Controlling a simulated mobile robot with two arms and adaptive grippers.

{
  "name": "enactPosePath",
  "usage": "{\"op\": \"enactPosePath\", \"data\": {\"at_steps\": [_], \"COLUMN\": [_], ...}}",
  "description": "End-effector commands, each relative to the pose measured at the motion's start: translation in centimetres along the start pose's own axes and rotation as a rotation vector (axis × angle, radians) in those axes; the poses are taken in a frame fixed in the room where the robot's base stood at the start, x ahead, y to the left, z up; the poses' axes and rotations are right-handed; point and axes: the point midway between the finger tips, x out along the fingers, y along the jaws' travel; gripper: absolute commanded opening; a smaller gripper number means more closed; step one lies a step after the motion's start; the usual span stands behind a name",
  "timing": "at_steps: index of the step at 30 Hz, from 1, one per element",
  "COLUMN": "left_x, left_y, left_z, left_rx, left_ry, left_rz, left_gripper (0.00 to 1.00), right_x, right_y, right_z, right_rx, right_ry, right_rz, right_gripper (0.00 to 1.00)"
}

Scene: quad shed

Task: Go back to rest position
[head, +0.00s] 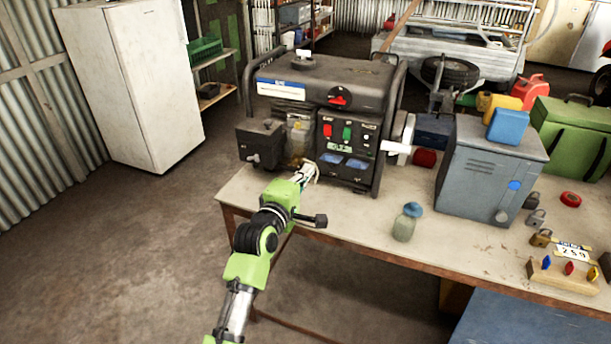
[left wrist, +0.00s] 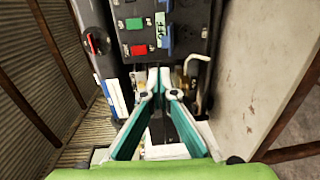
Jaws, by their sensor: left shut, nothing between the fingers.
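My left gripper (head: 308,174) is at the front of a black generator (head: 325,80) on the workbench, low and to the left of its control panel. It is shut and empty. I cannot tell whether the fingertips touch the generator. My right gripper is not in view.
The workbench (head: 390,235) also holds a glass jar (head: 405,222), a grey metal box (head: 490,170), padlocks (head: 541,238) and a wooden key block (head: 562,277). A white fridge (head: 135,80) stands at the left. The floor (head: 120,250) left of the bench is clear.

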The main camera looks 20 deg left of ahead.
Motion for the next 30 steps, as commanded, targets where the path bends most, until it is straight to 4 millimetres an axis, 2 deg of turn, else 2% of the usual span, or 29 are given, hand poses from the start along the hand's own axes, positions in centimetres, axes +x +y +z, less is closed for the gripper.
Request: {"op": "enactPosePath", "data": {"at_steps": [5, 16, 20, 23, 25, 27, 30], "left_x": [-0.4, -0.4, -1.5, -4.2, -7.4, -11.3, -17.2], "left_y": [-0.1, -0.1, -1.9, -5.7, -9.3, -13.0, -17.3], "left_z": [0.0, 0.0, 0.4, 1.3, 2.1, 2.8, 3.5], "left_rx": [0.0, 0.001, 0.073, 0.242, 0.412, 0.597, 0.839], "left_ry": [0.0, 0.0, -0.014, -0.057, -0.113, -0.193, -0.331], "left_rz": [0.001, -0.001, -0.051, -0.163, -0.273, -0.39, -0.535], "left_gripper": [0.0, 0.0, 0.0, 0.0, 0.0, 0.0, 0.0], "right_x": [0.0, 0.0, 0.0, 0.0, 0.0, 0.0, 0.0], "right_y": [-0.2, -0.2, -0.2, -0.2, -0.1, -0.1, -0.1], "right_z": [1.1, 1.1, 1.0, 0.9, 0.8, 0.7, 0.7], "right_rx": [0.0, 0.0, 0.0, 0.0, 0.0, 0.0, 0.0], "right_ry": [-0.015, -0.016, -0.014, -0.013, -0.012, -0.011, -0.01], "right_rz": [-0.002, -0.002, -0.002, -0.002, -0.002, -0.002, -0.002], "right_gripper": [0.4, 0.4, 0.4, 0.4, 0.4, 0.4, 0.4]}}
